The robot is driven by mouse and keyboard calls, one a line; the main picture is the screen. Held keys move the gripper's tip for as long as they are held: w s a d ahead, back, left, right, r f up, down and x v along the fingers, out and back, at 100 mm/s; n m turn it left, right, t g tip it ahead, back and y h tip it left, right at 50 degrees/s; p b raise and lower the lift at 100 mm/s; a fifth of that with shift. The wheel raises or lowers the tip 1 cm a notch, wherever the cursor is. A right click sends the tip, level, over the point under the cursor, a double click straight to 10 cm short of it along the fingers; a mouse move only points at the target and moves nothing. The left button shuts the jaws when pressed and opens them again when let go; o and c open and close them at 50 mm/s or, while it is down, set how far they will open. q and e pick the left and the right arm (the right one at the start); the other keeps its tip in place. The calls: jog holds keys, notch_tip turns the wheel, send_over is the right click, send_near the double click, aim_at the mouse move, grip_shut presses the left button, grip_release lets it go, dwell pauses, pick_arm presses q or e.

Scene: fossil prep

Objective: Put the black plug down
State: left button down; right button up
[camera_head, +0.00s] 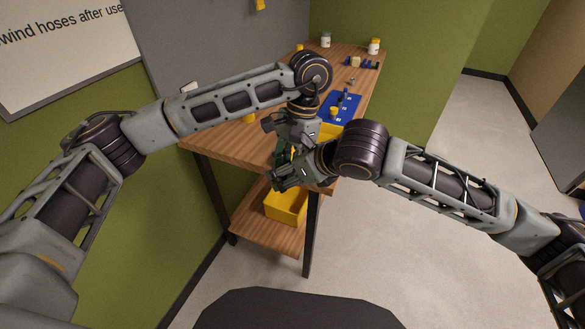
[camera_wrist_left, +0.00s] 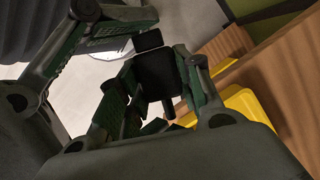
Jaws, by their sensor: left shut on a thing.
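The black plug (camera_wrist_left: 157,76) shows in the left wrist view as a dark block with a thin stem, between the green-padded fingers of my left gripper (camera_wrist_left: 155,88). That gripper is shut on it. In the head view my left gripper (camera_head: 287,150) hangs pointing down at the near edge of the wooden bench. The plug cannot be made out there. My right gripper (camera_head: 288,178) comes in from the right, close below the left one. Its fingertips are dark and overlap the left gripper in the picture, so its opening cannot be told.
The wooden bench (camera_head: 228,144) carries a blue board (camera_head: 350,103) with small parts, a yellow bin (camera_head: 331,130), and jars (camera_head: 374,46) at the far end. Another yellow bin (camera_head: 286,207) stands on the lower shelf (camera_head: 250,222). The floor to the right is clear.

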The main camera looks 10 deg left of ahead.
jog(key=shift+c, duration=1.1)
pick_arm(q)
jog(key=c, duration=0.9)
grip_release()
pick_arm(e)
jog(key=shift+c, duration=0.9)
pick_arm(q)
jog(key=shift+d+r, duration=0.1)
jog(key=shift+r, duration=0.05)
jog(key=shift+v, duration=1.6)
pick_arm(e)
jog(key=shift+s+a+f, duration=0.1)
jog(key=shift+s+a, duration=0.05)
jog(key=shift+s, duration=0.1)
pick_arm(q)
jog(key=shift+v, duration=1.25)
jog(key=shift+w+d+r, duration=0.1)
jog(key=shift+d+r, duration=0.1)
jog(key=shift+r, duration=0.5)
jog(key=shift+w+r, duration=0.1)
jog(key=shift+r, duration=0.2)
pick_arm(e)
jog(key=shift+w, duration=0.1)
